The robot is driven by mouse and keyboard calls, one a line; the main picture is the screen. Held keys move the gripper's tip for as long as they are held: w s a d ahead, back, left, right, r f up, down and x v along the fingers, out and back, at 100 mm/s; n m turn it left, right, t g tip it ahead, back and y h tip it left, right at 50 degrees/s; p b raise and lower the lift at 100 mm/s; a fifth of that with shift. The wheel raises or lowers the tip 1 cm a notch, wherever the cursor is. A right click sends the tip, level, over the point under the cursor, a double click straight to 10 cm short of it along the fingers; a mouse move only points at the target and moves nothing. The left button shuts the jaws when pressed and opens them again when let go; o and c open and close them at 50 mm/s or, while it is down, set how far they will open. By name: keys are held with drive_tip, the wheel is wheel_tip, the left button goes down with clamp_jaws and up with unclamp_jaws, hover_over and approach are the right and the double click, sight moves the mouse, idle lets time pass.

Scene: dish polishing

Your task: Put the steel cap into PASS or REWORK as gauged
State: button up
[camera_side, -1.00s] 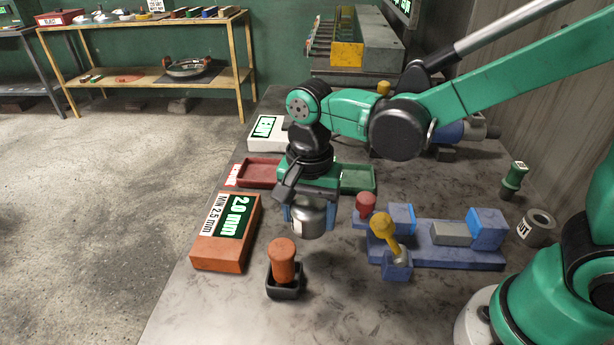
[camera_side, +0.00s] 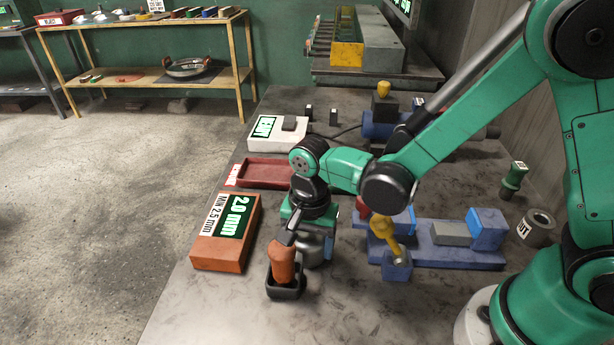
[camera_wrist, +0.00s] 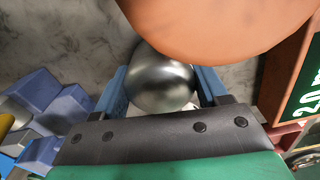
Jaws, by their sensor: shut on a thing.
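My gripper (camera_side: 314,248) is shut on the steel cap (camera_side: 312,254), just behind the orange-handled probe (camera_side: 283,263) in its black holder (camera_side: 285,289). In the wrist view the shiny domed cap (camera_wrist: 162,82) sits between my blue fingers, and the orange handle (camera_wrist: 220,28) looms close over it. I cannot tell whether cap and probe touch. The orange gauge (camera_side: 225,232) reads 2.0 mm beside a "MIN 2.5 mm" label. The red tray (camera_side: 263,173) lies behind the gauge; its label is too small to read. The green tray is hidden behind my arm.
A blue fixture (camera_side: 440,256) with a yellow lever (camera_side: 383,228) stands to the right. A white box reading READY (camera_side: 268,138) sits at the back. The front tabletop is clear.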

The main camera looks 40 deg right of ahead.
sight(309, 236)
drive_tip(key=o, duration=1.5)
drive_tip(key=shift+f, duration=0.1)
drive_tip(key=shift+c, duration=0.2)
drive_tip(key=shift+o, duration=0.2)
drive_tip(key=shift+r, duration=2.8)
